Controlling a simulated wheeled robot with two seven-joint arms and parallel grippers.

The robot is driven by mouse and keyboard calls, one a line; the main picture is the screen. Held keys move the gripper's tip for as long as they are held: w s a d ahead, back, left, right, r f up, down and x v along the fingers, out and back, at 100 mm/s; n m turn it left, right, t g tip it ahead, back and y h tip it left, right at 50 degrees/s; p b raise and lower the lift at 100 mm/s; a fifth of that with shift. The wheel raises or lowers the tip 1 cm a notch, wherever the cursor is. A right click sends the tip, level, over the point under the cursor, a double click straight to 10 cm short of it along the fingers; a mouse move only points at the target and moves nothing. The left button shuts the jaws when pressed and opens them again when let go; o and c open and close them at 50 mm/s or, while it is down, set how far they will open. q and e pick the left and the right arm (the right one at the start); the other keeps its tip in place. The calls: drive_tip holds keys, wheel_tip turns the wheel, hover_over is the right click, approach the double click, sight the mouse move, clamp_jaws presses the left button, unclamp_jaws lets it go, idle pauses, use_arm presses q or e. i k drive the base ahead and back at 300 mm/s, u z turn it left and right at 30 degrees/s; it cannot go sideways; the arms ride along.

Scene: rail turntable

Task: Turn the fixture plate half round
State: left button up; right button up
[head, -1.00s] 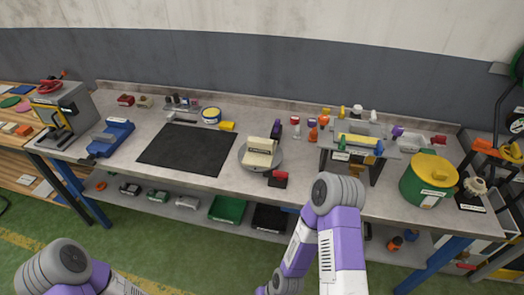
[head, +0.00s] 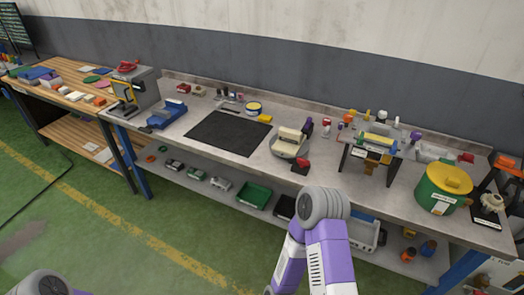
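The fixture plate looks to be the round grey plate (head: 275,149) on the workbench, right of the black mat. A cream block-like part (head: 291,140) sits on top of it and hides much of its surface. A purple thing (head: 308,127) stands just behind it, and a small red and black item (head: 301,165) lies at its front right. Another grey arm joint shows at the bottom left corner. Neither gripper's fingers are in view.
A black mat (head: 228,132) lies left of the plate. A grey raised stand (head: 372,150) and a green pot with yellow lid (head: 443,187) stand to the right. A blue vise (head: 167,113) and a grey press (head: 139,91) stand left. Green floor is open in front.

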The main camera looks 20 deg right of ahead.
sight(289, 143)
drive_tip(key=u, duration=0.3)
drive_tip(key=k, duration=0.4)
drive_tip(key=z, duration=1.15)
drive_tip(key=i, duration=0.8)
drive_tip(key=z, duration=0.35)
